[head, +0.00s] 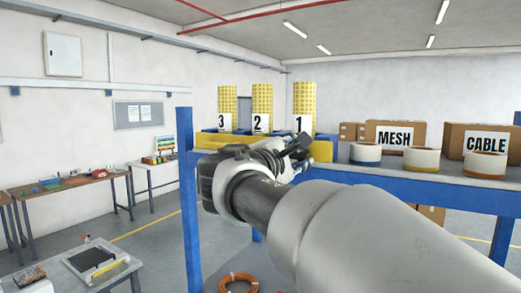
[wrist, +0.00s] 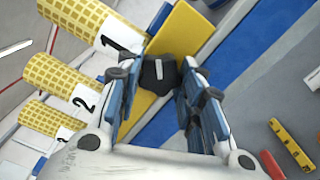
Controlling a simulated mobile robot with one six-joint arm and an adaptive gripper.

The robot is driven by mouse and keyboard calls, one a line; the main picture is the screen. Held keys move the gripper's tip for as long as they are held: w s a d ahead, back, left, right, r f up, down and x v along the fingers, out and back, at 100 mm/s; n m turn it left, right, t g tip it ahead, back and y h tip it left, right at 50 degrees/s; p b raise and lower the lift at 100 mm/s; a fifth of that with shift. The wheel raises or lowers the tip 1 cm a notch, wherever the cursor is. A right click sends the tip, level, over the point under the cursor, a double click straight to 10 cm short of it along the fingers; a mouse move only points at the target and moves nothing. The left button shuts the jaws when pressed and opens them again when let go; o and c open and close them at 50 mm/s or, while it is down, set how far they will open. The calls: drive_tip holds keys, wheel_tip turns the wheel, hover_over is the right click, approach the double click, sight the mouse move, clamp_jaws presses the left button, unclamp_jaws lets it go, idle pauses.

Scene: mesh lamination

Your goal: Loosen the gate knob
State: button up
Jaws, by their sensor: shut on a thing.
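The black gate knob (wrist: 157,74) sits between my gripper's two fingers in the wrist view, against a yellow gate panel (wrist: 186,42). My gripper (head: 300,148) is shut on the knob, in front of the shelf bay marked 1. In the head view the gate (head: 322,151) shows beside the gripper, while my wrist and fingers hide the knob. The yellow mesh roll 1 (head: 304,98) stands behind the gate and also shows at the upper left of the wrist view (wrist: 80,15).
Mesh rolls 2 (head: 262,98) and 3 (head: 227,100) stand to the left. A blue rack post (head: 188,200) rises left of my arm. Tape rolls (head: 412,159) and a MESH box (head: 395,135) stand on the shelf to the right. An orange cable coil (head: 238,283) lies below.

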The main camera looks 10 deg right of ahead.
drive_tip(key=n+p, duration=0.2)
drive_tip(key=n, duration=0.3)
drive_tip(key=shift+n+p, duration=1.6)
drive_tip(key=shift+n, duration=0.9)
drive_tip(key=shift+f, duration=0.1)
drive_tip(key=o, duration=1.1)
drive_tip(key=shift+c, duration=0.2)
drive_tip(key=v, duration=1.2)
drive_tip(key=shift+d, duration=0.1)
